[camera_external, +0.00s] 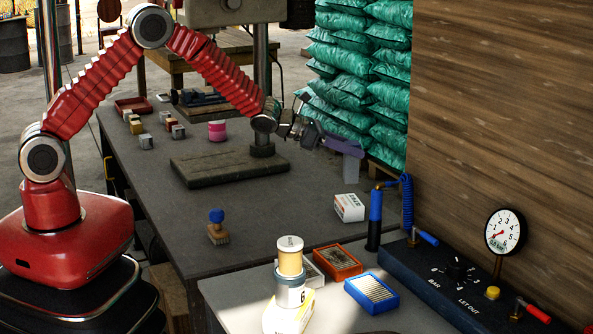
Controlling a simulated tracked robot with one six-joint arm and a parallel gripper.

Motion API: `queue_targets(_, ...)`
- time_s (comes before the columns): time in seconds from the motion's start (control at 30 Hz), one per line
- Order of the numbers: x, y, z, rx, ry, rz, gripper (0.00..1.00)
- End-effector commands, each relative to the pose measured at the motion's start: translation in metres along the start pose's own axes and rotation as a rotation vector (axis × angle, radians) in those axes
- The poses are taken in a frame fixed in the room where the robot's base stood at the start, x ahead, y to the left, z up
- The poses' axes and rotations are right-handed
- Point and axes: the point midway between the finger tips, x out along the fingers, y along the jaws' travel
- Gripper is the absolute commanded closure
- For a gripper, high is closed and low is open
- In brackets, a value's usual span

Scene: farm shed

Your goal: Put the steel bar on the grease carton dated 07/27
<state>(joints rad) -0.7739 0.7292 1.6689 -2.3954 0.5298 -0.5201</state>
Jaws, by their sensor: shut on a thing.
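My gripper (313,134) is shut on a grey-violet bar (344,146), which looks like the steel bar. It holds the bar out to the right, slightly tilted, in front of the green sacks; the height above the bench is hard to tell. A small white carton (349,207) with red and dark print lies on the bench, below the bar in the picture and apart from it. Its print is too small to read, so I cannot tell whether it is the grease carton dated 07/27.
A dark bench (260,220) holds a blue-handled brush (218,228), a pink tin (217,131) and several small blocks. At the front are stacked cans (290,270), orange (336,263) and blue (371,293) boxes, and a gauge panel (430,285). Green sacks (345,80) stand behind.

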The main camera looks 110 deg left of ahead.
Motion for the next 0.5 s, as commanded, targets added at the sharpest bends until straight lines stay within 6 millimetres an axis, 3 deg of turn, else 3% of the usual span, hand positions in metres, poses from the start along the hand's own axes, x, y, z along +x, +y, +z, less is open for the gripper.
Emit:
queue_targets(0.13, 0.007, 0.000, -0.015, -0.001, -0.001, 0.000, 0.98)
queue_targets(0.5, 0.008, 0.000, -0.018, 0.000, -0.002, 0.000, 0.98)
